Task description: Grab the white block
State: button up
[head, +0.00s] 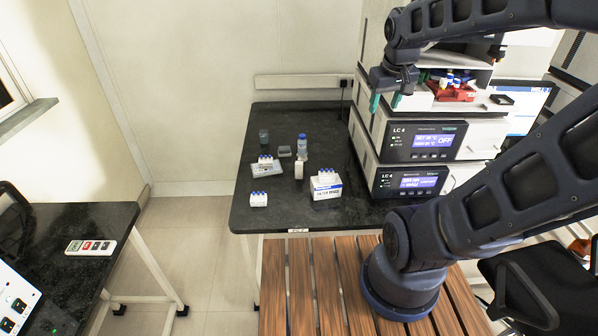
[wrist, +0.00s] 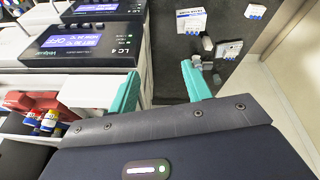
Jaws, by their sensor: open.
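My gripper (head: 386,101) is open and empty, with teal fingers, high beside the stacked instruments, right of and apart from both blocks. Its fingers also show in the wrist view (wrist: 160,70).
A labelled box (head: 327,190) with blue-topped pieces, a tray (head: 266,171), a blue-capped bottle (head: 302,147) and a dark jar (head: 264,141) crowd the bench. Stacked LC 4 instruments (head: 408,182) stand at right. The bench's front left (head: 245,219) is clear.

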jog(key=w+a+f+n+g, duration=0.1)
jog(key=w+a+f+n, duration=0.35)
jog(key=w, duration=0.45)
jog(key=n+g+h, duration=0.2)
jog(key=n+g, duration=0.1)
jog(key=n, duration=0.6)
send_over(300, 170)
jog(key=a, duration=0.2)
jog(key=f, duration=2.5)
jog(key=shift+w+d+f, duration=0.15)
jog(key=shift+w+f, duration=0.2)
jog(key=shift+w, duration=0.05)
jog(key=shift+f, duration=0.7)
jog(key=f, duration=0.4)
jog(key=shift+d, duration=0.25)
jog(key=shift+w+d+f, duration=0.1)
jog(key=shift+d+f, duration=0.1)
jog(key=shift+f, duration=0.75)
jog(key=shift+w+d+f, duration=0.1)
jog(key=shift+d+f, duration=0.05)
jog(key=shift+f, duration=0.85)
jog(key=shift+w+d+f, duration=0.1)
jog(key=shift+d+f, duration=0.1)
jog(key=shift+f, duration=0.75)
jog(key=c, duration=1)
jog(key=shift+r, duration=0.1)
jog(key=shift+c, duration=0.2)
